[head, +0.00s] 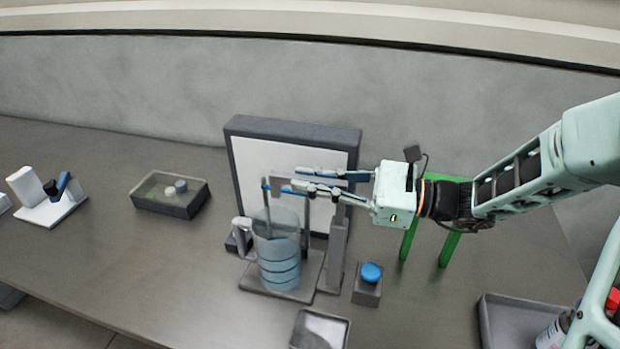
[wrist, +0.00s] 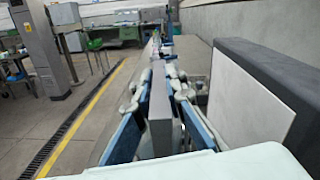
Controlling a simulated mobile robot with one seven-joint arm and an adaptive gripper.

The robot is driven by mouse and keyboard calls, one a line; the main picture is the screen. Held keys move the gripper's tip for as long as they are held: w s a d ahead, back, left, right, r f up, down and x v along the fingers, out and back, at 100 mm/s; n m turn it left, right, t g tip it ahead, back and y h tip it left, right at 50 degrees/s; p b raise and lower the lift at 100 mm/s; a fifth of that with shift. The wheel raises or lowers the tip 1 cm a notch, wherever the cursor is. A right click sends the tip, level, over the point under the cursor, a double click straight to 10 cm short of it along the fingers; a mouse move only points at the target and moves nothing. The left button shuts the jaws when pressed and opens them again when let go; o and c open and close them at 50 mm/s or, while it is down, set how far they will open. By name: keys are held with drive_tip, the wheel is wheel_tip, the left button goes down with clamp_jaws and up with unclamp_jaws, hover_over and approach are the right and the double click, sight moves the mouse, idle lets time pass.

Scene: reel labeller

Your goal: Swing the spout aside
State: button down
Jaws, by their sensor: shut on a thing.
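My gripper (head: 297,180) reaches in from the right above a clear jug (head: 278,262) with blue bands. In the wrist view, the blue-padded fingers (wrist: 161,75) lie on both sides of a long grey bar, the spout (wrist: 160,112), and are shut on it. In the head view, the fingers partly cover the spout. A grey post (head: 336,256) stands just right of the jug. The spout is over or close to the jug's mouth; the exact overlap is hard to tell.
A dark-framed white panel (head: 240,165) stands close behind the jug. A blue button on a grey box (head: 367,292) is at the right, with green legs (head: 449,248) behind it. A dark tray (head: 165,207) lies left; a grey tray (head: 500,322) is front right.

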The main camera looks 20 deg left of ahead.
drive_tip(key=shift+s+d+n+g+h+p, duration=0.1)
drive_tip(key=shift+s+n+g+h+p, duration=0.4)
drive_tip(key=shift+g, duration=0.55)
drive_tip(key=shift+s+d+n+g+h+p, duration=0.15)
drive_tip(key=shift+n+g+p, duration=0.3)
drive_tip(key=shift+n+g, duration=0.5)
drive_tip(key=shift+s+d+n+g+h+p, duration=0.1)
drive_tip(key=shift+s+n+g+h+p, duration=0.4)
drive_tip(key=shift+g, duration=0.6)
drive_tip(key=shift+w, duration=0.2)
drive_tip(key=c, duration=2)
unclamp_jaws()
drive_tip(key=shift+o, duration=0.2)
drive_tip(key=v, duration=0.7)
drive_tip(key=shift+d, duration=0.25)
